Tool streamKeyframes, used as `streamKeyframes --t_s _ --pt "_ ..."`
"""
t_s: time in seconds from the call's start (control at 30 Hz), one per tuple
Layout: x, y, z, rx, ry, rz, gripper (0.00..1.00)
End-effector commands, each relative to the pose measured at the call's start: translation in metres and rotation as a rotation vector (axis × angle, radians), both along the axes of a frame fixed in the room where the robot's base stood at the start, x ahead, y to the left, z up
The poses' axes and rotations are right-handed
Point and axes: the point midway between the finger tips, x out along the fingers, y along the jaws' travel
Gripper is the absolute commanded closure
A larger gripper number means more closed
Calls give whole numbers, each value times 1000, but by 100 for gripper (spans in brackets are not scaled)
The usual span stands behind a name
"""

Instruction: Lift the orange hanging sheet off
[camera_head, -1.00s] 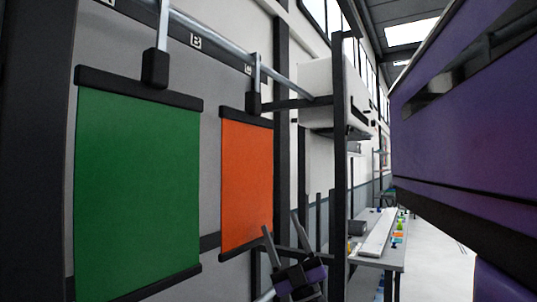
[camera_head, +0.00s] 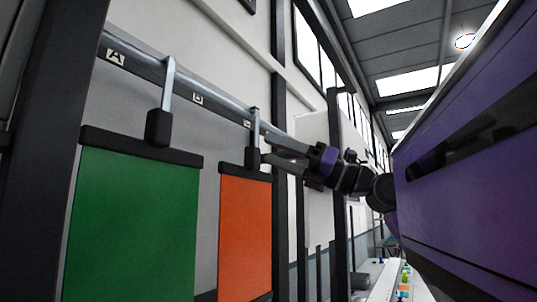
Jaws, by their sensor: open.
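The orange sheet (camera_head: 243,238) hangs flat from a dark top bar, held by a dark hanger block (camera_head: 254,157) on a metal hook over the rail (camera_head: 210,90). My gripper (camera_head: 272,158) is open, its fingers pointing left at the height of the orange sheet's hanger block. The fingertips overlap the right side of the block and the top bar in the picture; I cannot tell whether they touch. The sheet's lower edge is near the bottom of the picture.
A green sheet (camera_head: 130,228) hangs from its own hook to the left on the same rail. A dark post (camera_head: 335,180) stands to the right of the orange sheet. A table (camera_head: 385,278) with small items is at the lower right.

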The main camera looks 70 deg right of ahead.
Motion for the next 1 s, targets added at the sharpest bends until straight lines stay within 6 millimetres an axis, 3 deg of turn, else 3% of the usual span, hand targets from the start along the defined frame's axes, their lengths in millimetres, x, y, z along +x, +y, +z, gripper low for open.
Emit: streamKeyframes --t_s 0.23,0.5,0.77,1.0 --pt "12 -3 17 -202 208 -215 44" --pt "28 -12 11 -372 390 -385 44" --pt "42 -16 5 -424 436 -419 44" --pt "74 -22 6 -423 435 -417 44"
